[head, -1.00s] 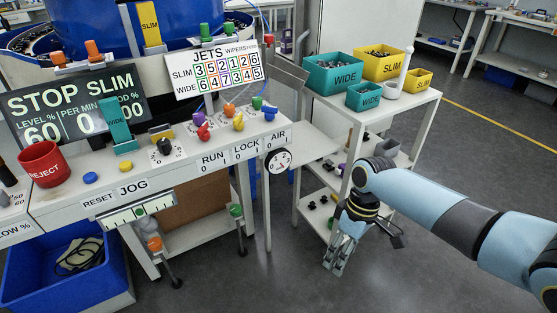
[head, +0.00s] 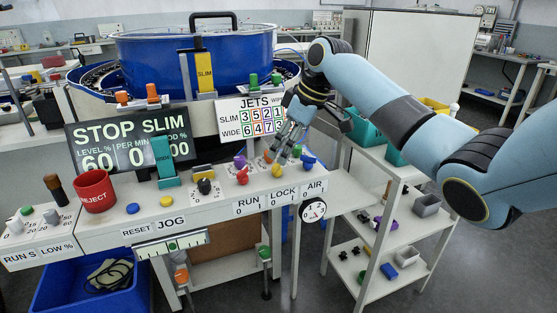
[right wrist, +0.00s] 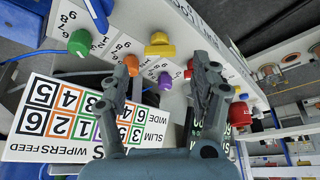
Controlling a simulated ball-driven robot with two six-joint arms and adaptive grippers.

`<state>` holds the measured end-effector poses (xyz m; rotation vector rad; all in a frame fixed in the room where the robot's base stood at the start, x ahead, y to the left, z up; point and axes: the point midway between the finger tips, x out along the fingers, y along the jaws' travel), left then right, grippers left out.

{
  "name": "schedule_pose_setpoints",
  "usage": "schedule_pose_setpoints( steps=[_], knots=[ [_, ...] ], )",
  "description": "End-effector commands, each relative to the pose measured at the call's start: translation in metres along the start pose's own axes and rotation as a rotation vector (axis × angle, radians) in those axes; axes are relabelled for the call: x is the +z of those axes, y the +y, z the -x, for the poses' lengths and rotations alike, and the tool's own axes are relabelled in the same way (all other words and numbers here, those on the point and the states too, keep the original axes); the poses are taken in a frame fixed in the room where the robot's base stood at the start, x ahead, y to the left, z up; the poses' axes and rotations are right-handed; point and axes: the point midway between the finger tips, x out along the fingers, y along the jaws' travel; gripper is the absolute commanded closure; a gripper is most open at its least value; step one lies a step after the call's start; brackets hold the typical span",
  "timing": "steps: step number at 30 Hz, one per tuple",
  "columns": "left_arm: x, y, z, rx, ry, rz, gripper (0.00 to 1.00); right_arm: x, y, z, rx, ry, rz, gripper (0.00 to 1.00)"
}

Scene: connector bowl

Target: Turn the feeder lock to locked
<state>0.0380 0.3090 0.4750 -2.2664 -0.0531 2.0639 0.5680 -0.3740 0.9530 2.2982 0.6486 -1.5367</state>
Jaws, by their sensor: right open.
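The feeder panel has a front row of knobs above the labels RUN, LOCK and AIR. The yellow knob (head: 277,170) is above LOCK, between a red knob (head: 242,176) above RUN and a blue knob (head: 309,163) above AIR. I cannot tell its setting. My right gripper (head: 284,145) is open and empty, pointing down above the back-row knobs, just behind the yellow knob. In the right wrist view the yellow knob (right wrist: 158,45) shows beyond the open right gripper (right wrist: 166,66), apart from it. My left gripper is out of view.
An orange knob (head: 268,157), a purple knob (head: 240,160) and a green knob (head: 297,151) stand close behind the front row. The jets sign (head: 240,118) rises behind them. A dial gauge (head: 313,210) hangs at the panel's right front. A shelf cart stands to the right.

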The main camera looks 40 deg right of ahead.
Motion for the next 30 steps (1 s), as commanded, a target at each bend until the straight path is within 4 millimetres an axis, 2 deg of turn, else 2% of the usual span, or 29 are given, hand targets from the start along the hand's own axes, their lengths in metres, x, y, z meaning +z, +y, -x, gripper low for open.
schedule_pose_setpoints(
  steps=[3, 7, 12, 19, 30],
  knots=[
    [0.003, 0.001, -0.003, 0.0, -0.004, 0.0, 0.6, 0.0, -0.001, -0.022, -0.002, -0.001, -0.001, 0.37],
    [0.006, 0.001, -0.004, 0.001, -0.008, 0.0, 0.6, 0.0, 0.0, -0.037, -0.001, 0.001, 0.0, 0.37],
    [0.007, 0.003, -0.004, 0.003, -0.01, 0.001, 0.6, 0.0, 0.0, -0.045, 0.002, 0.0, 0.001, 0.37],
    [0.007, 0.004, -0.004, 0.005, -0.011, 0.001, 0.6, 0.0, 0.0, -0.045, 0.001, 0.0, 0.001, 0.38],
    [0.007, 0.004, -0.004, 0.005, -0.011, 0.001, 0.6, 0.0, 0.0, -0.045, 0.001, 0.0, 0.001, 0.86]
  ],
)
